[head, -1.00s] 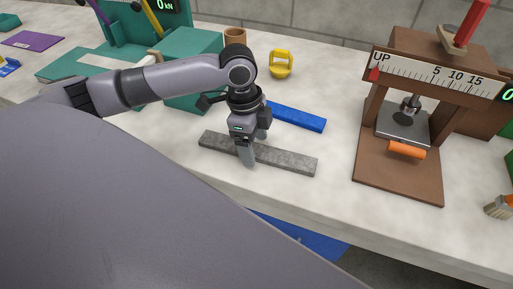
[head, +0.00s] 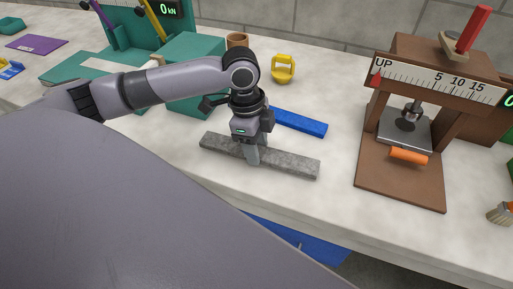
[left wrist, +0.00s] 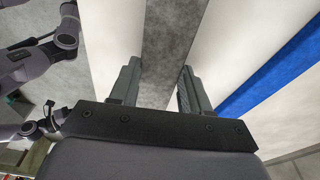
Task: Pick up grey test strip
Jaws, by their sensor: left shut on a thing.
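The grey test strip (head: 290,162) is a long, flat, mottled grey bar lying on the pale bench in the head view. My left gripper (head: 252,160) points down at its middle and is shut on it, one finger on each long side. In the left wrist view the strip (left wrist: 170,45) runs up between the two fingers of the gripper (left wrist: 160,82). The fingers hide a short part of the strip in the head view. I cannot make out a gap under the strip. My right gripper does not show in the head view.
A blue strip (head: 300,122) lies just behind the grey one. A brown press (head: 400,185) with an orange roller (head: 408,156) stands at right. A green machine (head: 190,90) is at left.

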